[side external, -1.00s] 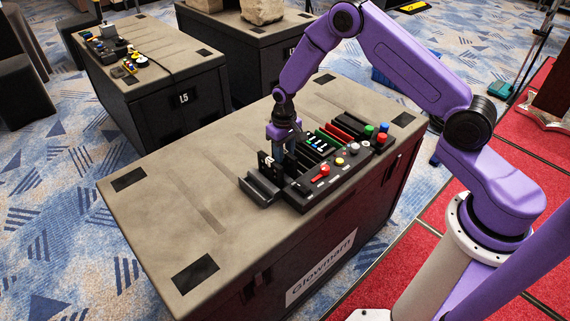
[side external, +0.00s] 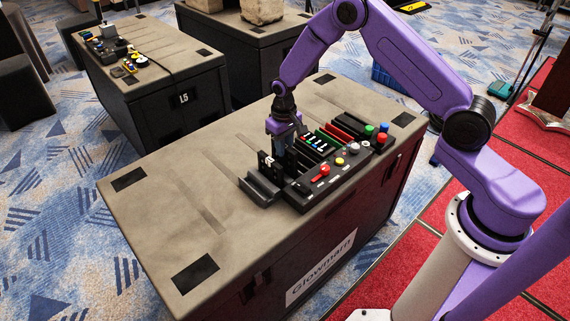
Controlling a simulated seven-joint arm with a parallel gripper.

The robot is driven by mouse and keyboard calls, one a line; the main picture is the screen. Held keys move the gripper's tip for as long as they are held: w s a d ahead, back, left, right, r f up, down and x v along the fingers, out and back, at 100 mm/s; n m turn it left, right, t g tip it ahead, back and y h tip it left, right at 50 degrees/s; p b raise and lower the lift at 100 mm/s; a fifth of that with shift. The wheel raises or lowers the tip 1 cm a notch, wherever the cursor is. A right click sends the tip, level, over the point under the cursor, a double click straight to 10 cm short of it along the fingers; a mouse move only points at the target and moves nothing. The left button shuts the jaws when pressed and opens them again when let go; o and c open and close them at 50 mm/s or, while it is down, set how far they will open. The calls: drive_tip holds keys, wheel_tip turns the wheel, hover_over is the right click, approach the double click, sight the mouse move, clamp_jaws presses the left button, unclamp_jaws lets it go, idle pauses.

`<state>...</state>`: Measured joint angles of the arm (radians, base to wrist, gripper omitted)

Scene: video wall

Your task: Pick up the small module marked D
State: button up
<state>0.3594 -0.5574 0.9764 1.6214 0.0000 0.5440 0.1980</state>
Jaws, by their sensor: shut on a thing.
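My gripper (side external: 284,140) points down over the left part of a dark control panel (side external: 318,180) on the near case. It is shut on a small dark module (side external: 277,152), mostly hidden by the fingers; I cannot read its mark. A black upright module with a white marking (side external: 265,163) stands just left of and below the gripper. An empty-looking dark holder (side external: 259,187) lies in front of it. Whether the held module is clear of the panel, I cannot tell.
The panel carries red, blue, green and yellow knobs (side external: 382,132) and rows of red, green and black modules (side external: 340,131) right of my gripper. The case top (side external: 170,215) is bare on the left. Another case with small items (side external: 125,65) stands behind.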

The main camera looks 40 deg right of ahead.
drive_tip(key=shift+r, duration=1.7)
